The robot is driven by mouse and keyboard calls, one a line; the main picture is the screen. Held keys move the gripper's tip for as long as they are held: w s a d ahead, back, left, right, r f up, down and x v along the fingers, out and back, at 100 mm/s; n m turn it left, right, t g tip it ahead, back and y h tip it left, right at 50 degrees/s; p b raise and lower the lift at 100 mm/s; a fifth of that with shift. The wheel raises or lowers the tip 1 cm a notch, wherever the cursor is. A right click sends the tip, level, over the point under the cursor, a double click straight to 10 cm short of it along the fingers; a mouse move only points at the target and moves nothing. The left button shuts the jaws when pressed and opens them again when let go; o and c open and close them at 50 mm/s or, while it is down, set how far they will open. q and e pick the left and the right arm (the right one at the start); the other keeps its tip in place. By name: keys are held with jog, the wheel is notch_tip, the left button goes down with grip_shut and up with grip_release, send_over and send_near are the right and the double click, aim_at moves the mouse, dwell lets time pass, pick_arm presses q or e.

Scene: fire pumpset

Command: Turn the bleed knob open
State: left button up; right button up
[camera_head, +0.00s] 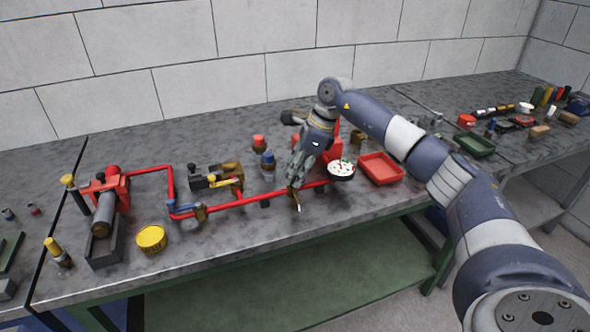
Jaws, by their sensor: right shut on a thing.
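My right gripper (296,184) points down at the red pipe (248,199) on the bench and is shut on a small part there. This part appears to be the bleed knob, but the fingers hide nearly all of it, so its turn angle cannot be told. A thin light-coloured piece (298,207) shows just below the fingertips. My left gripper is not in view.
A white-faced round gauge (341,170) and a red tray (381,169) stand close right of the gripper. A blue-handled valve (187,212), a yellow round tin (151,239) and a red pump (107,190) are to the left. The front bench strip is mostly clear.

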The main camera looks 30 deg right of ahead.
jog(key=n, duration=0.2)
jog(key=shift+w+r+n+g, duration=0.15)
jog(key=shift+n+g, duration=0.25)
jog(key=shift+n+g+y, duration=0.4)
jog(key=shift+n+g, duration=0.2)
jog(key=shift+n, duration=0.8)
jog(key=o, duration=1)
jog(key=shift+o, duration=0.2)
jog(key=shift+d+r, duration=0.15)
jog(key=v, duration=1.1)
jog(key=shift+r, duration=0.25)
